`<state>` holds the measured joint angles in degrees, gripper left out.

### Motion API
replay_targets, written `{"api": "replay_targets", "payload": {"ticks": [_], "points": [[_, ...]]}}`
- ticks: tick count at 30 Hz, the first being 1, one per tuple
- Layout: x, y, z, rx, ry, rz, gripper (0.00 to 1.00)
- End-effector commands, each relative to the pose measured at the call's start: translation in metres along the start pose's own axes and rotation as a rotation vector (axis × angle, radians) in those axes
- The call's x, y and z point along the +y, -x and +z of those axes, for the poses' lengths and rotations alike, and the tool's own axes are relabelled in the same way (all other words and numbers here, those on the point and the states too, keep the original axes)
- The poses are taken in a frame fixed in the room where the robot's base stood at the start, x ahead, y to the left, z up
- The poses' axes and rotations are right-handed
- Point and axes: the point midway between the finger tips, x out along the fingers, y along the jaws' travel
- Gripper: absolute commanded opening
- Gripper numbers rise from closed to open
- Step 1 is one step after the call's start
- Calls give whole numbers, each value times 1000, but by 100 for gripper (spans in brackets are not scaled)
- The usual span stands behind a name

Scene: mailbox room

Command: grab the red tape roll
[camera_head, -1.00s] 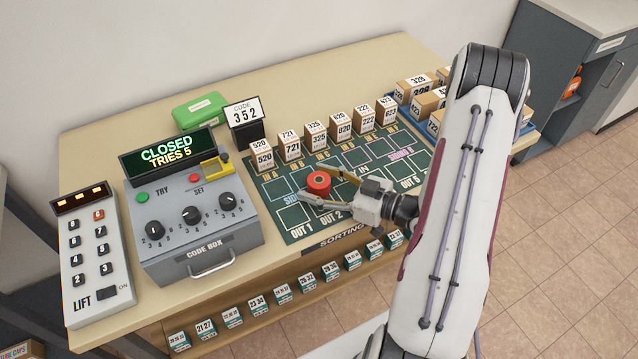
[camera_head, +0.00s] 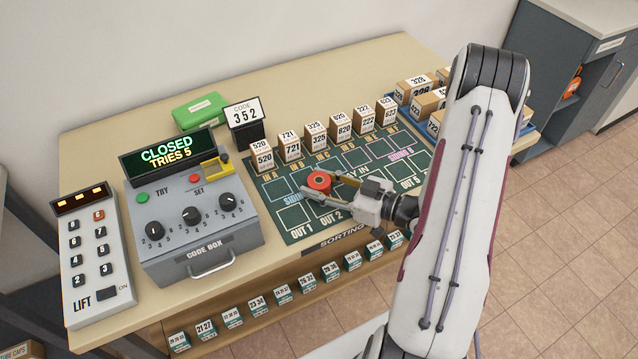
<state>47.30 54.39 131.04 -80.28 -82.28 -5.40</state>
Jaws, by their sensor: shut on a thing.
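The red tape roll (camera_head: 319,182) is on the green sorting mat (camera_head: 292,236), near the SIDING label and behind the OUT 2 square. My gripper (camera_head: 320,185) reaches in from the right, with one finger on the far side of the roll and one on the near side. It is shut on the roll. Whether the roll's underside touches the mat or is slightly lifted, I cannot tell.
Several numbered boxes (camera_head: 315,138) stand in a row behind the roll. The code box (camera_head: 197,222) with its CLOSED display (camera_head: 168,156) and the lift panel (camera_head: 93,262) stand left. A green case (camera_head: 200,110) and code sign (camera_head: 244,114) stand at the back.

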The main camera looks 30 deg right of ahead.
Motion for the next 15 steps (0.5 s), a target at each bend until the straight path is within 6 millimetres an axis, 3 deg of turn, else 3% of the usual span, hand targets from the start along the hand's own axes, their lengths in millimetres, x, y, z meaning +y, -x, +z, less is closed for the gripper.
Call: {"api": "replay_targets", "payload": {"ticks": [15], "points": [[0,4,-25,1,2,0,15]]}}
